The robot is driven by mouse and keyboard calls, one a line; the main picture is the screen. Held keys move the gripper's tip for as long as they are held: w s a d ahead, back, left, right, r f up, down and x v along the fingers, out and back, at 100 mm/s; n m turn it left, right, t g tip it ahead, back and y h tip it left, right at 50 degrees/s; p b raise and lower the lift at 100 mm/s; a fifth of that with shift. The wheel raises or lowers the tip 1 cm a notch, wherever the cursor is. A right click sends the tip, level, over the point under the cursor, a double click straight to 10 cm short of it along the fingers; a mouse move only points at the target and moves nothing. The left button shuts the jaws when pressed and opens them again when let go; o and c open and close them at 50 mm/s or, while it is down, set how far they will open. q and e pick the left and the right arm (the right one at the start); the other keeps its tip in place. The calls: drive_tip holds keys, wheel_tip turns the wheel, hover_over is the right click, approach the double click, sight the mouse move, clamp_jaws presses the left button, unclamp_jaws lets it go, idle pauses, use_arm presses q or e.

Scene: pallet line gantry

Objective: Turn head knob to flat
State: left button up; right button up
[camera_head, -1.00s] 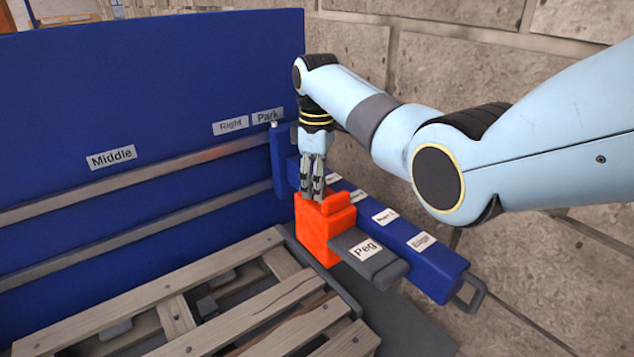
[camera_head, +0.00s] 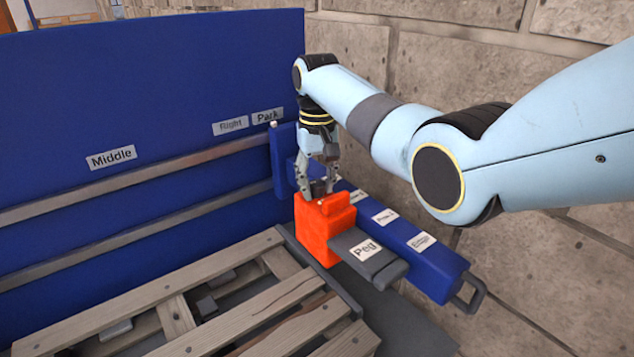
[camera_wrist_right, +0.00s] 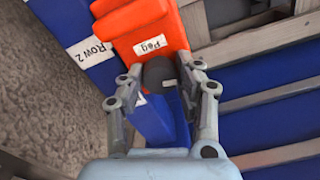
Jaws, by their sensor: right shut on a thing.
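The head knob (camera_wrist_right: 160,72) is a dark round knob with a small light pointer mark, seen in the right wrist view beside the orange head's "Peg" label. My left gripper is not in view.
A blue beam (camera_head: 437,263) with labels and a grey handle runs right from the head. A grey "Peg" plate (camera_head: 385,262) sits in front. A wooden pallet (camera_head: 180,316) lies lower left, before a blue panel (camera_head: 150,90). A stone wall (camera_head: 440,60) stands behind.

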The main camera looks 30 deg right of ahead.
sight(318, 181)
drive_tip(key=m, duration=0.4)
drive_tip(key=shift+m, duration=0.3)
drive_tip(key=m, duration=0.3)
drive_tip(key=shift+m, duration=0.4)
drive_tip(key=m, duration=0.4)
drive_tip(key=shift+m, duration=1.8)
drive_tip(key=o, duration=1.1)
drive_tip(key=shift+o, duration=0.2)
wheel_tip(318, 181, up, 12)
